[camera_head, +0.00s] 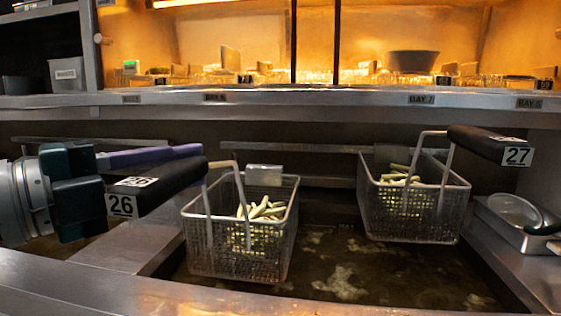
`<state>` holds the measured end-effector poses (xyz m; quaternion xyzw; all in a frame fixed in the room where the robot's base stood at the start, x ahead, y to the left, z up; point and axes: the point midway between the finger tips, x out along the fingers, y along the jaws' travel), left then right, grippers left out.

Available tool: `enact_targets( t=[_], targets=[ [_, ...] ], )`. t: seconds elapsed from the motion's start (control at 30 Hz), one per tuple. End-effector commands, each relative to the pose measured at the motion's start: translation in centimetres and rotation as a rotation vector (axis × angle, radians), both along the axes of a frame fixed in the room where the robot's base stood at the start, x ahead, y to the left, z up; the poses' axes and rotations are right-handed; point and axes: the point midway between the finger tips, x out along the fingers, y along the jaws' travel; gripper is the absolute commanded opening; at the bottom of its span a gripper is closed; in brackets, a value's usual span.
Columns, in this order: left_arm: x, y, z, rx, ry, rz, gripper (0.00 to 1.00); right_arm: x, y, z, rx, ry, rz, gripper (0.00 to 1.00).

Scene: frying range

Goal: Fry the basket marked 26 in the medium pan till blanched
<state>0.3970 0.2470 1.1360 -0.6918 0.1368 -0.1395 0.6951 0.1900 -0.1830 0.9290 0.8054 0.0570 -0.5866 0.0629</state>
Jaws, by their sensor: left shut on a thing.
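The basket marked 26 (240,245) is a wire basket holding pale fries (262,208). It is at the left of the dark oil pan (345,270), low over or in the oil; I cannot tell how deep its bottom sits. Its black handle (165,186) slopes down to the left and bears the 26 label. My left gripper (96,196) is shut at the end of this handle; the fingertips are partly hidden. My right gripper is not in view.
A second basket, marked 27 (410,213), with pale fries is at the right of the pan, its handle raised. A purple handle (150,156) lies behind the black one. A metal container (515,225) stands at right. A labelled shelf (330,97) spans the back.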

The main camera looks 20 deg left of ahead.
Motion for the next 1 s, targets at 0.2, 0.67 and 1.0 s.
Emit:
enact_targets(
  t=[0.2, 0.67, 1.0],
  targets=[
    [0.0, 0.0, -3.6, 0.001, -0.005, 0.001, 0.0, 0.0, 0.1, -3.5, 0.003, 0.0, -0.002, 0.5],
    [0.0, 0.0, -10.1, 0.002, -0.005, 0.002, 0.0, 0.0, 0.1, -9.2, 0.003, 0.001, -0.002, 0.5],
    [0.0, 0.0, -13.5, 0.002, -0.006, 0.001, 0.0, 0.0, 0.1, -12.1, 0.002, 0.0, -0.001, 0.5]
  ],
)
